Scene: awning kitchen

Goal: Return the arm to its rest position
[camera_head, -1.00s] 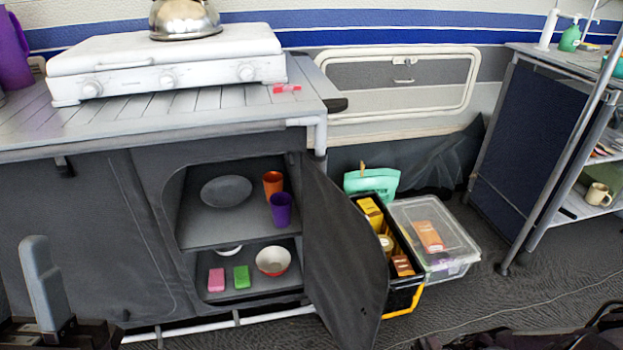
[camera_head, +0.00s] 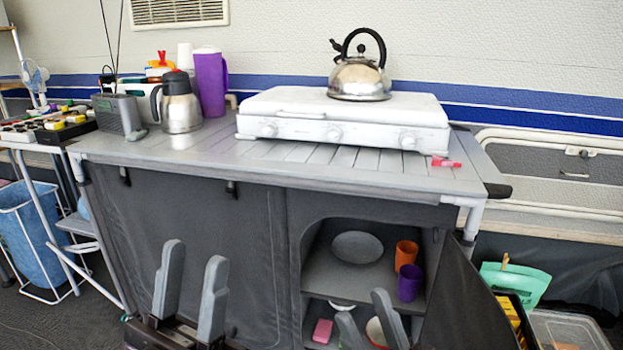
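My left gripper (camera_head: 190,285) is at the lower middle left, in front of the dark cabinet front. Its two grey fingers stand upright and apart, with nothing between them. My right gripper (camera_head: 367,320) is at the bottom edge, in front of the open lower cabinet compartment. Its fingers are apart, and I see nothing held. Its fingers partly hide a red and white bowl (camera_head: 376,335) on the lower shelf. The lower parts of both grippers run out of the picture.
The cabinet's open door (camera_head: 465,305) swings out at the right. A countertop (camera_head: 200,150) carries a stove (camera_head: 340,105) with a kettle (camera_head: 360,78), a steel jug (camera_head: 180,105) and a purple pitcher (camera_head: 211,85). An orange cup (camera_head: 406,255) and purple cup (camera_head: 411,283) stand inside.

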